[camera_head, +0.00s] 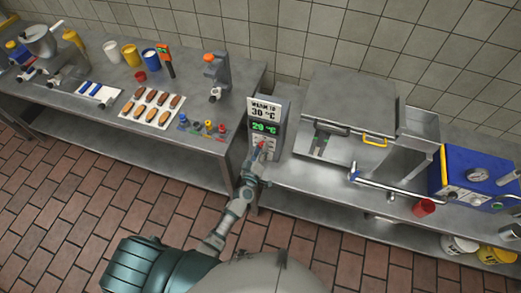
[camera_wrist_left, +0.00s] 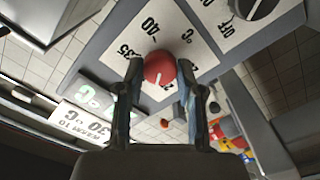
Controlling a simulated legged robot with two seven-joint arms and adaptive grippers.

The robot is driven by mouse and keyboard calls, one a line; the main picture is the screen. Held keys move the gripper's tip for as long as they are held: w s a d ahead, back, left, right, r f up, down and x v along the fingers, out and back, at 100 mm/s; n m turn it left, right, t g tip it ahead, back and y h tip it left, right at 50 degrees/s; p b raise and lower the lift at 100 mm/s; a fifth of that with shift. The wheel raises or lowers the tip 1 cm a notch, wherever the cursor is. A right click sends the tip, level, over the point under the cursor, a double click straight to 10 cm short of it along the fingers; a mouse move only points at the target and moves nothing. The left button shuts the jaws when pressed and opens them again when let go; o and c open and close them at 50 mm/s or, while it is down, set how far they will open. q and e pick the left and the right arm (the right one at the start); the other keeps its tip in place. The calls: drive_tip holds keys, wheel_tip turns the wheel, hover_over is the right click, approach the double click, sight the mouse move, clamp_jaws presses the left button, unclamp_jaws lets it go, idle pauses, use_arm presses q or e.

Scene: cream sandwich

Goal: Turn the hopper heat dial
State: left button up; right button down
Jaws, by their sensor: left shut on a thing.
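The hopper heat dial is a round red knob (camera_wrist_left: 160,68) on a white scale marked with temperatures, 40 and 35 among them. It carries a white pointer line, which faces down in the left wrist view. In the head view the red dial (camera_head: 262,145) shows small on the front of the grey control box (camera_head: 284,121). My left gripper (camera_wrist_left: 160,80) has a finger on each side of the dial and is shut on it; it also shows in the head view (camera_head: 258,152). My right gripper is in neither view.
A sign reading warm to 30 °C (camera_head: 264,107) sits above a green readout (camera_head: 264,127). A black knob (camera_wrist_left: 257,6) by an OFF mark lies near the dial. Steel counters stand both sides, with a tray of pastries (camera_head: 153,105) left and a blue machine (camera_head: 470,178) right.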

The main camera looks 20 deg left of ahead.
use_arm(q)
drive_tip(key=shift+s+f+n+b, duration=0.1)
drive_tip(key=shift+f+n+b, duration=0.05)
drive_tip(key=shift+n, duration=1.1)
drive_tip(key=shift+f+n+b, duration=0.15)
drive_tip(key=shift+n, duration=1.1)
drive_tip(key=o, duration=1)
drive_tip(key=shift+c, duration=0.2)
drive_tip(key=shift+o, duration=1)
drive_tip(key=shift+r, duration=0.1)
drive_tip(key=s, duration=1.1)
drive_tip(key=shift+s+a, duration=0.2)
drive_tip(key=shift+s, duration=0.2)
